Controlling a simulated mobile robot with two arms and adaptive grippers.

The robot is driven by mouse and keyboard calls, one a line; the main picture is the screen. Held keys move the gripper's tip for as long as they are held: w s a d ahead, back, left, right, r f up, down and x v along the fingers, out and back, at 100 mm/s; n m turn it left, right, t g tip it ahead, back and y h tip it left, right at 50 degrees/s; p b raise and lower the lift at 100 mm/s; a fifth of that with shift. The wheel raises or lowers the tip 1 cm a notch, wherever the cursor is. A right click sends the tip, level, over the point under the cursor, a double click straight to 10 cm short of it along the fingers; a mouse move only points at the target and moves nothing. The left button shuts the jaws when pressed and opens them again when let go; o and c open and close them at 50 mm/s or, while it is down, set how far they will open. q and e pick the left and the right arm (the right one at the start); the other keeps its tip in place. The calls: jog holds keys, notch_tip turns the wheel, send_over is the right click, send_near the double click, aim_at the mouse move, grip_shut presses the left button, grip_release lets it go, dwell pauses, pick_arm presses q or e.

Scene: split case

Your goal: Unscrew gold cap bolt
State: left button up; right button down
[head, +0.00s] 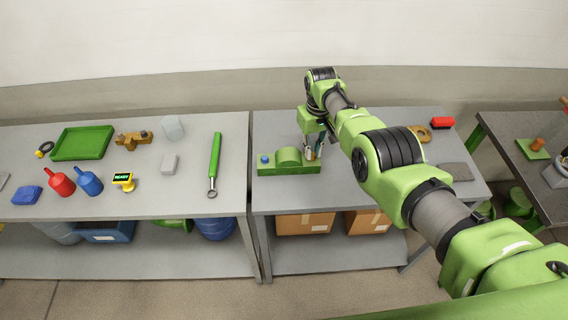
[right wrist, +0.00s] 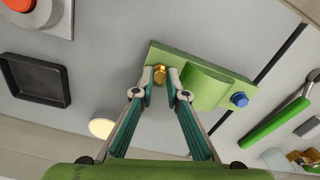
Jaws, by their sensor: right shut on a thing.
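The green split case (head: 290,168) sits on the right-hand grey bench in the head view, with a domed middle. It also shows in the right wrist view (right wrist: 205,88). A blue cap bolt (head: 264,159) stands on its left end in the head view; it shows in the right wrist view too (right wrist: 239,99). The gold cap bolt (right wrist: 159,73) is at the other end, between my fingertips. My right gripper (right wrist: 160,88) reaches down from above and is shut on the gold bolt. In the head view my right gripper (head: 313,152) partly hides that end. My left gripper is not in view.
A green-handled wrench (head: 214,160) lies on the left bench, with a green tray (head: 83,143) and several small items. A gold ring part (head: 421,134), red item (head: 442,122) and dark flat tray (head: 455,172) lie to the right. Bare bench lies in front of the case.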

aim_at(313, 154)
dwell(0.4)
jog(key=shift+r, duration=0.15)
jog(key=shift+r+p, duration=2.1)
jog(key=shift+p, duration=0.1)
